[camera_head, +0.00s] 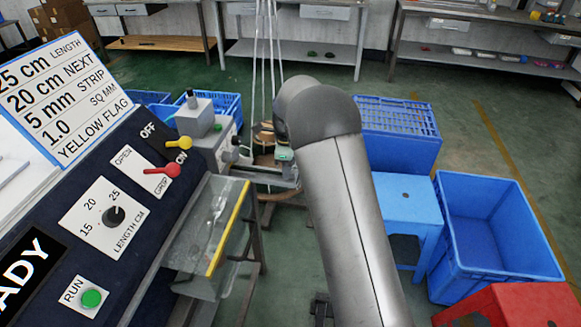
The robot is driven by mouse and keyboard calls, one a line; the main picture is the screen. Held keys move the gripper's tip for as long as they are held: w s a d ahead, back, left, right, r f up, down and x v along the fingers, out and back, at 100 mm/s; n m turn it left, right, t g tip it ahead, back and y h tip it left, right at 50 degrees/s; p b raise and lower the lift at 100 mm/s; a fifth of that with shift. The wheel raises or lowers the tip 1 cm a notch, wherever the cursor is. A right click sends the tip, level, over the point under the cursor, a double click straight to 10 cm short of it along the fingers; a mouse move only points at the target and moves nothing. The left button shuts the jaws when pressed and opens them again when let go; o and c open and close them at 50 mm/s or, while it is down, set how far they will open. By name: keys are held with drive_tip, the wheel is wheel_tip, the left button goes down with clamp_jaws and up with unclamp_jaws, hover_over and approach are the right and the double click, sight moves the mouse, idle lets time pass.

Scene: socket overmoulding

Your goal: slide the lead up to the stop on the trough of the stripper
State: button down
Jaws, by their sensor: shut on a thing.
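The grey stripper (199,117) stands left of centre, beyond the control panel. A narrow metal trough (262,178) runs from it to the right, towards my arm. A small part of my gripper (285,157) shows at the trough's right end, with a green patch on it. My thick grey arm link covers the rest, including the fingertips. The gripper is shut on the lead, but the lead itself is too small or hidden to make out. The stop on the trough and the gap between it and the lead cannot be seen.
The near-left panel carries a yellow-knobbed lever (183,142), red-knobbed lever (172,170), length dial (113,215) and green RUN button (91,298). A card (62,95) lists 25 cm, 20 cm, 5 mm strip. A clear yellow-edged guard (229,228) stands below. Blue crates (490,230) are right.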

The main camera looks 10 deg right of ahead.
drive_tip(key=shift+w+a, duration=0.1)
drive_tip(key=shift+a, duration=0.15)
drive_tip(key=c, duration=1.3)
unclamp_jaws()
drive_tip(key=shift+o, duration=0.2)
drive_tip(key=shift+r, duration=0.15)
wheel_tip(320, 180, up, 16)
drive_tip(key=s+d+r+n+p, duration=0.35)
drive_tip(key=s+n, duration=0.25)
drive_tip(key=s, duration=0.4)
drive_tip(key=s+f+n+p, duration=0.1)
drive_tip(key=s+f+n, duration=0.1)
drive_tip(key=s+n, duration=0.6)
drive_tip(key=s+d+f+n+p, duration=0.1)
drive_tip(key=s+n, duration=0.7)
drive_tip(key=s, duration=1.2)
drive_tip(key=shift+d+f, duration=0.2)
drive_tip(key=shift+f, duration=0.65)
